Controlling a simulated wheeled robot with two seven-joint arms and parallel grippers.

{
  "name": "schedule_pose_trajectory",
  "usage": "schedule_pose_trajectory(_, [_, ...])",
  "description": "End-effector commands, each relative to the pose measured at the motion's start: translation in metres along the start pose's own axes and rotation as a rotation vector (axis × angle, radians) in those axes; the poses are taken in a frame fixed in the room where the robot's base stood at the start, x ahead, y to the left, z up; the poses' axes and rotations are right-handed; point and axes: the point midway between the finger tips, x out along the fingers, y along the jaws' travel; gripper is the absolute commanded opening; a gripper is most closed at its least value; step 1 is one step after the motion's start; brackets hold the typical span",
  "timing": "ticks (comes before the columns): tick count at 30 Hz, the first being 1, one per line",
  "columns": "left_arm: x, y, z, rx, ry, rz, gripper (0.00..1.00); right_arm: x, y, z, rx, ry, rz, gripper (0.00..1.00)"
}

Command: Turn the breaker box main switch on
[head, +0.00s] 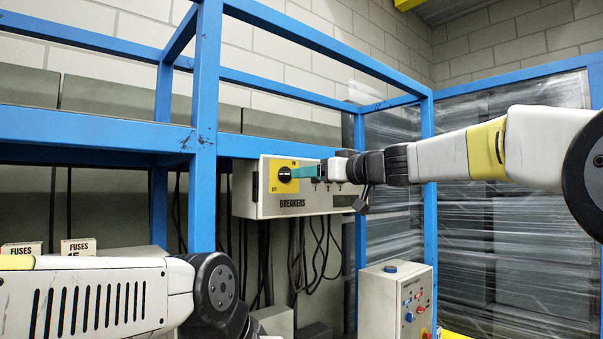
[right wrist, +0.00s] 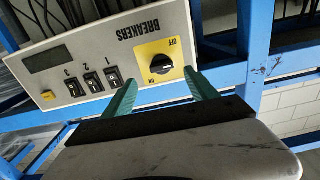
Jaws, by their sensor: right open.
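The breaker box (head: 300,205) is a pale grey box lettered BREAKERS, mounted on the blue frame. Its main switch (head: 284,174) is a black rotary knob on a yellow plate marked ON and OFF. It also shows in the right wrist view (right wrist: 174,76), where the box (right wrist: 88,40) appears upside down. I cannot tell which mark the knob points at. My right gripper (head: 303,172) has teal fingers, spread apart and empty, just in front of the knob. In the right wrist view the fingertips (right wrist: 161,74) lie either side of it; contact is unclear. My left gripper is out of view.
Three small breaker switches (right wrist: 88,81) sit beside the main switch. Blue frame posts (head: 205,130) stand close to the box. Cables hang below it. A grey control box (head: 385,300) with coloured buttons stands lower right. Fuse boxes (head: 22,249) sit at left.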

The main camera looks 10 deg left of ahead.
Motion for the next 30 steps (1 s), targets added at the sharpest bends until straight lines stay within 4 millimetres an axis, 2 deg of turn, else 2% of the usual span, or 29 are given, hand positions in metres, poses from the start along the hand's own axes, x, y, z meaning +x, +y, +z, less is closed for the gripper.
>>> schedule_pose_trajectory(3, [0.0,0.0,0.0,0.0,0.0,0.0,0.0,0.011,0.0,-0.007,-0.016,0.02,0.0,0.67])
schedule_pose_trajectory(18, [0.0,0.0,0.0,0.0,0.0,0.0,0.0,0.079,-0.001,-0.008,-0.018,0.021,0.0,0.67])
schedule_pose_trajectory(29, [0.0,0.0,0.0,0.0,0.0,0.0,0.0,0.086,0.0,-0.009,-0.016,0.022,0.0,0.67])
schedule_pose_trajectory(30, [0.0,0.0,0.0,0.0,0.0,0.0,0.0,0.086,0.0,-0.009,-0.016,0.022,0.0,0.63])
